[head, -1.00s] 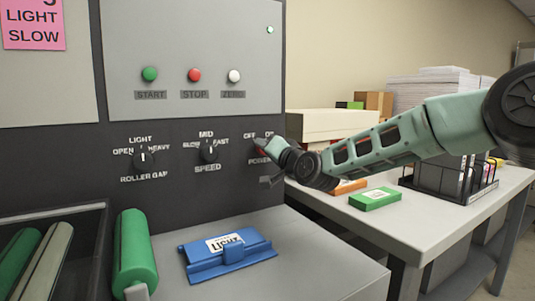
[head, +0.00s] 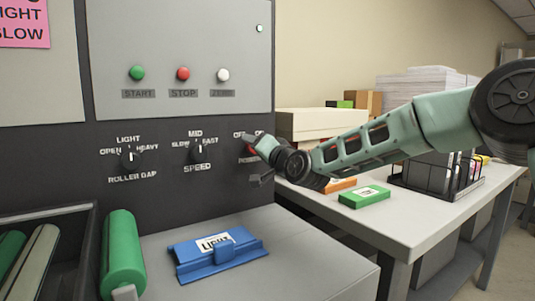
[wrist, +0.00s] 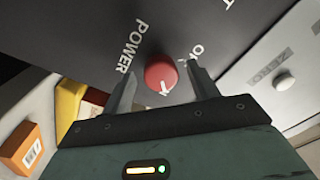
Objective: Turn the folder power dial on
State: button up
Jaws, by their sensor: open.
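My gripper (wrist: 163,69) is open, with one finger on each side of the dial. Gaps show between the dial and both fingers. In the head view my gripper (head: 259,145) is at the panel's right edge and covers most of the dial and part of its lettering.
Left of the dial are the speed knob (head: 198,149) and roller gap knob (head: 130,155). Start, stop and zero buttons (head: 183,74) sit above. A table (head: 400,232) with boxes and a wire basket stands at right.

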jog(key=r+b+v, duration=0.1)
jog(key=v, duration=1.6)
jog(key=shift+f, duration=0.5)
jog(key=shift+s+d, duration=0.1)
